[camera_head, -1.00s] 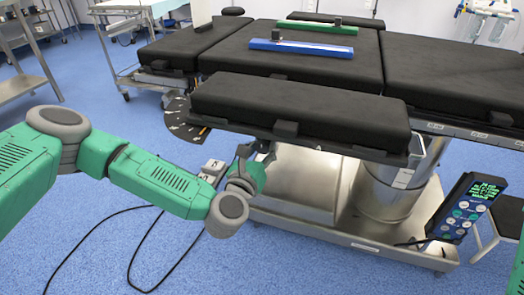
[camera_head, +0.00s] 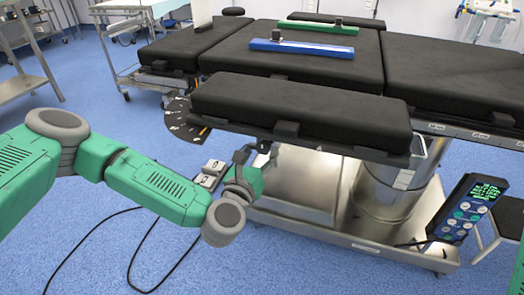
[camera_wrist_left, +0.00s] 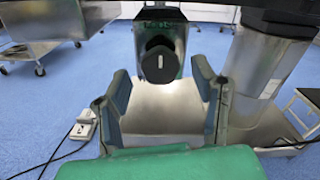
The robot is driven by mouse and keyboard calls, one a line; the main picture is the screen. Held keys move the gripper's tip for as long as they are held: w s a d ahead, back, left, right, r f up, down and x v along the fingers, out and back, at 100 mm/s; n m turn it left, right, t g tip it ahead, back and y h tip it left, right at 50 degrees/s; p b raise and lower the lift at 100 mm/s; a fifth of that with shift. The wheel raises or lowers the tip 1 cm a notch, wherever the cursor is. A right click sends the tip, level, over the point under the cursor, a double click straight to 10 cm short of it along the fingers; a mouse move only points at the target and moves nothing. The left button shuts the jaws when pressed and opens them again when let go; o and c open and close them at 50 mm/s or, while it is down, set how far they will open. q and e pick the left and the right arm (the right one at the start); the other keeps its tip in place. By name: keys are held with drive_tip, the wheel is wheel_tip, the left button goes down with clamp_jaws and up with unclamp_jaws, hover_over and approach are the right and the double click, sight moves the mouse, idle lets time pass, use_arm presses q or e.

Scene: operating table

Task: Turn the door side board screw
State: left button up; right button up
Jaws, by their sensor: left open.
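The black padded side board (camera_head: 300,105) juts out from the near side of the operating table. In the left wrist view a round black screw knob (camera_wrist_left: 158,64) with a short white mark faces me under the table. My left gripper (camera_head: 257,153) is just below the board's front edge in the head view. In the left wrist view its two fingers (camera_wrist_left: 160,82) are spread open, one at each side of the knob, with gaps visible. The knob itself cannot be made out in the head view. My right gripper is out of view.
The table's metal base (camera_head: 350,240) and column (camera_head: 385,190) stand right of my gripper. A control panel (camera_head: 468,207) hangs at the right. A pedal (camera_head: 211,174) and black cables lie on the blue floor. Blue (camera_head: 300,48) and green (camera_head: 316,28) bars lie on the table.

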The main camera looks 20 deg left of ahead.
use_arm(q)
drive_tip(key=s, duration=1)
drive_tip(key=shift+s+a, duration=0.2)
drive_tip(key=shift+a, duration=0.05)
drive_tip(key=shift+f, duration=0.1)
